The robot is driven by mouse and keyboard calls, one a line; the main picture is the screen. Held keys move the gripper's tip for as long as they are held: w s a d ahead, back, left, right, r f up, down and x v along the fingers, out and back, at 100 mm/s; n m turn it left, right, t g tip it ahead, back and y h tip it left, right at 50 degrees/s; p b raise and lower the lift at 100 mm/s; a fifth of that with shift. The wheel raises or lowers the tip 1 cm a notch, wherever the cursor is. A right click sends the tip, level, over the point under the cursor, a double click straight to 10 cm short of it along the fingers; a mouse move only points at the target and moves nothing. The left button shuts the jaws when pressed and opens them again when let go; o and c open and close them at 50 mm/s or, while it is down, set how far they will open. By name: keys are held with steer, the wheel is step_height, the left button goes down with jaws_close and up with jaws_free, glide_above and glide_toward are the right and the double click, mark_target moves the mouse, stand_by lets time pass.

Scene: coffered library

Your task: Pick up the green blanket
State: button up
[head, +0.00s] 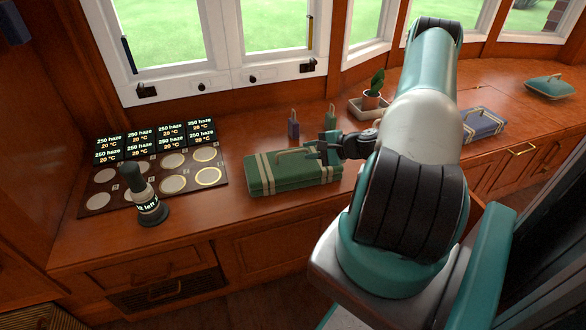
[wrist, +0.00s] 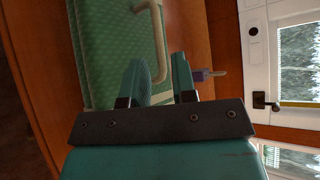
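The green blanket (head: 298,175) is a folded green bundle with beige straps and a beige handle on top. It lies on the wooden counter below the window in the head view. In the wrist view the blanket (wrist: 108,45) fills the upper left, with its handle (wrist: 161,40) standing up from it. My gripper (head: 319,150) is over the right part of the blanket, close to the handle. In the wrist view my gripper (wrist: 160,72) has its two fingers apart, one on each side of the handle's near end. I cannot tell whether either finger touches it.
A cooktop (head: 165,176) with lit displays and a dark grinder-like object (head: 148,205) are at the left. A small blue object (head: 293,124) and a small green one (head: 330,119) stand behind the blanket. A potted plant (head: 371,98), a blue bundle (head: 484,124) and a teal item (head: 549,88) are to the right.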

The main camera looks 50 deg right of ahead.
mark_target(294, 152)
steer(key=x, duration=0.5)
steer(key=shift+w+f+b, duration=0.1)
steer(key=shift+f+b, duration=0.2)
jaws_close()
stand_by(1.1)
